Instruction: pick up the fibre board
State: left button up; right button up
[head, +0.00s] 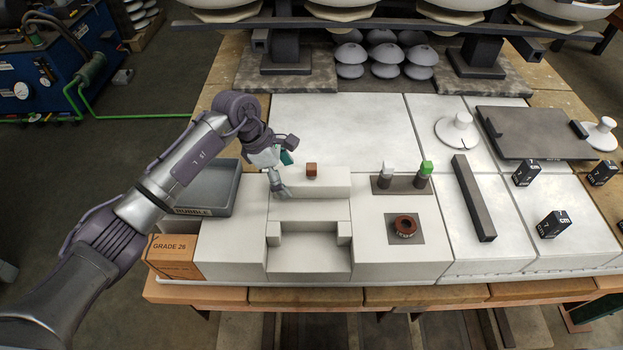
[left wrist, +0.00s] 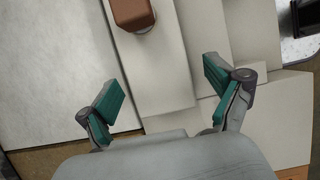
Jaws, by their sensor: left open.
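A small reddish-brown block (head: 311,170), perhaps the fibre board, stands on the white stepped block (head: 322,183) near the middle of the table. It also shows at the top edge of the left wrist view (left wrist: 131,14), partly cut off. My left gripper (head: 285,174) is just left of it in the head view, apart from it and pointing down. In the left wrist view its two teal-padded fingers (left wrist: 163,88) are spread wide with nothing between them. My right gripper is not in view.
A grey tray (head: 203,212) and an orange-brown box (head: 172,257) are at the left. A small stand with white and green pieces (head: 402,186), a brown ring (head: 404,226) and a dark bar (head: 473,198) are to the right. A dark plate (head: 535,146) lies at the back right.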

pick_arm(q)
jog(key=shift+d+f, duration=0.25)
jog(key=shift+f, duration=0.4)
jog(key=c, duration=1.4)
jog(key=shift+r, duration=0.1)
jog(key=shift+r, duration=1.2)
jog(key=shift+d+r+b, duration=0.15)
jog(key=shift+r+b, duration=0.25)
jog(key=shift+r, duration=0.45)
jog(key=s+d+r, duration=0.1)
jog(key=d+r, duration=0.1)
jog(key=d, duration=0.1)
jog(key=s+d+r+b, duration=0.1)
jog(key=s+d+r, duration=0.1)
jog(key=d, duration=0.2)
jog(key=s+d+r, duration=0.2)
jog(key=d, duration=0.1)
jog(key=shift+d+r, duration=0.15)
jog(key=shift+r, duration=0.25)
jog(key=shift+f+b, duration=0.1)
jog(key=shift+b, duration=0.25)
